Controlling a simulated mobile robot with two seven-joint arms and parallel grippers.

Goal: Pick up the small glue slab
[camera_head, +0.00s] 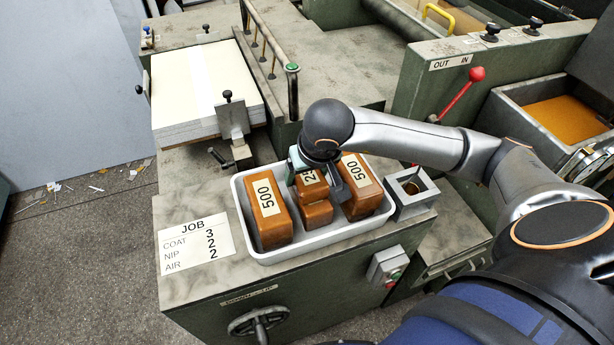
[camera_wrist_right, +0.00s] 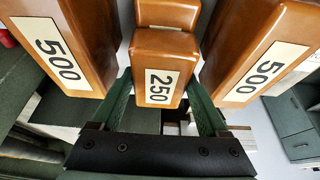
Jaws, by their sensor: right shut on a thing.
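The small glue slab (camera_head: 311,189) is amber-brown with a white label, partly covered by my gripper in the head view. My right gripper (camera_head: 316,180) comes down over the white tray (camera_head: 318,241) and is shut on this slab. Its green fingers (camera_wrist_right: 160,95) stand on either side of the slab in the wrist view. Another small brown slab (camera_head: 316,216) sits close beside it. I cannot tell whether the held slab is clear of the tray floor. My left gripper is not in view.
Large slabs marked 500 flank the small ones, one at left (camera_head: 267,211) and one at right (camera_head: 361,189). A square metal holder (camera_head: 411,207) stands right of the tray. A red-knobbed lever (camera_head: 462,94) rises behind my right arm. The JOB card (camera_head: 194,243) lies left.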

